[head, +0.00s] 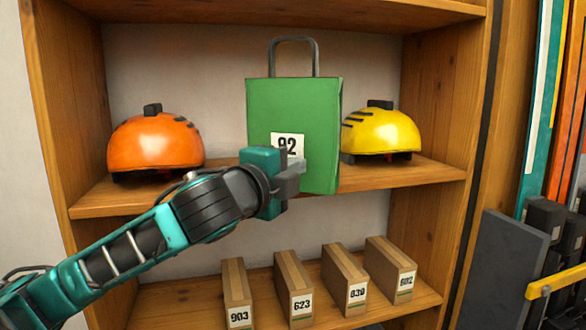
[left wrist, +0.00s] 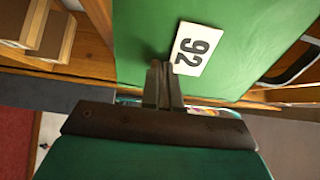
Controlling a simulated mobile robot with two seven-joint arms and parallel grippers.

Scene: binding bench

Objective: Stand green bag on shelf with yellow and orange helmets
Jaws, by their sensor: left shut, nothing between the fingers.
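The green bag (head: 312,110) stands upright on the middle shelf (head: 420,174), its grey handle up and a label reading 92 on its front. The orange helmet (head: 155,142) sits to its left and the yellow helmet (head: 380,132) to its right, on the same shelf. My left gripper (head: 290,178) is in front of the bag's lower front, shut and empty. In the left wrist view the shut fingers (left wrist: 163,85) are close to the green bag (left wrist: 225,40), beside its label; whether they touch it I cannot tell. My right gripper is not in view.
Several brown boxes with number labels, one reading 623 (head: 292,290), stand on the lower shelf (head: 268,318). The shelf unit's right side wall (head: 440,100) is beyond the yellow helmet. A dark grey panel (head: 505,265) and upright coloured boards (head: 560,90) stand at the right.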

